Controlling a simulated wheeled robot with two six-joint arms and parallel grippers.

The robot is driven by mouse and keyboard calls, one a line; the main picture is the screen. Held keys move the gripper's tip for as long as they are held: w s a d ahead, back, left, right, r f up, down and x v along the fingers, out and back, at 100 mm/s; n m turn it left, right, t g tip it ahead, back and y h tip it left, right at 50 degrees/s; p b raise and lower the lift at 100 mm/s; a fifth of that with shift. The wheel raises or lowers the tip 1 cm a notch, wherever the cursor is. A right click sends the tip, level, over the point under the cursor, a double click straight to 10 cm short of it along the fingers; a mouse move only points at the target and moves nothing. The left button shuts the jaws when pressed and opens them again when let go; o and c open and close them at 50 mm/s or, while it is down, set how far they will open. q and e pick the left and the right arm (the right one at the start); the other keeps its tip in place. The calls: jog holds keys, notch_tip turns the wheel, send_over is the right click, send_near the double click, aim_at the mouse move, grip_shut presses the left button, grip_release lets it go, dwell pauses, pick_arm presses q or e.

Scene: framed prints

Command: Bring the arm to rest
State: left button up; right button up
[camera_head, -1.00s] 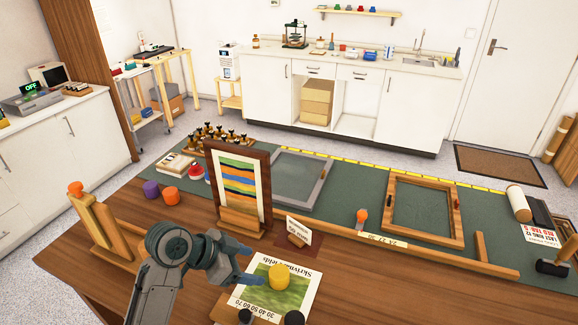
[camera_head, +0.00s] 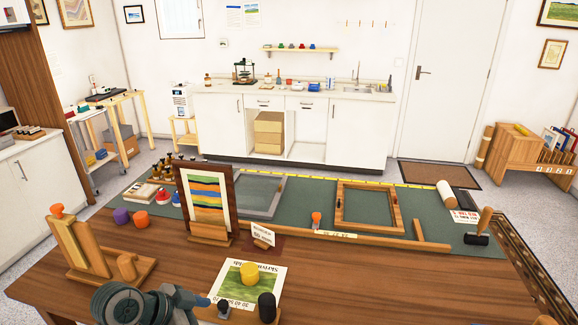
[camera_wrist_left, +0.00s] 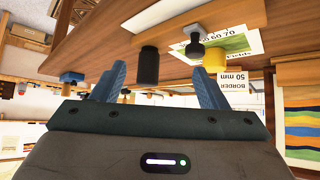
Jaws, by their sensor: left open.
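My left arm comes in at the bottom of the head view, folded low over the near edge of the wooden table (camera_head: 70,285). Its gripper (camera_head: 204,301) is only partly seen there, left of the printed sheet (camera_head: 237,293) with the yellow cylinder (camera_head: 249,273) on it. In the left wrist view the two blue fingers of this gripper (camera_wrist_left: 162,75) stand apart with nothing between them. Beyond them that view shows a black cylinder (camera_wrist_left: 148,67) and the yellow cylinder (camera_wrist_left: 214,60). My right gripper is not in view.
A framed striped print (camera_head: 206,200) stands upright on the table. A wooden stand with an orange knob (camera_head: 75,245) is at the left. Behind lies a green mat (camera_head: 300,212) with an empty wooden frame (camera_head: 340,221). A dark-headed mallet (camera_head: 478,238) lies at the right.

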pick_arm(q)
jog(key=s+a+f+n+y, duration=0.3)
jog(key=s+f, duration=0.1)
jog(key=s, duration=0.3)
jog(key=s+a+f+n+g+y, duration=0.1)
jog(key=s+a+f+n+y, duration=0.3)
jog(key=s, duration=0.4)
jog(key=s+a+f+n+y, duration=0.1)
jog(key=s+a+f+n, duration=0.2)
jog(key=s+f, duration=0.3)
notch_tip(320, 180, down, 27)
jog(key=a+g, duration=0.2)
jog(key=s+a+f, duration=0.1)
jog(key=s+f, duration=1.7)
jog(key=f, duration=0.3)
jog(key=shift+s+a+n+g, duration=0.3)
jog(key=shift+a+n+g, duration=0.1)
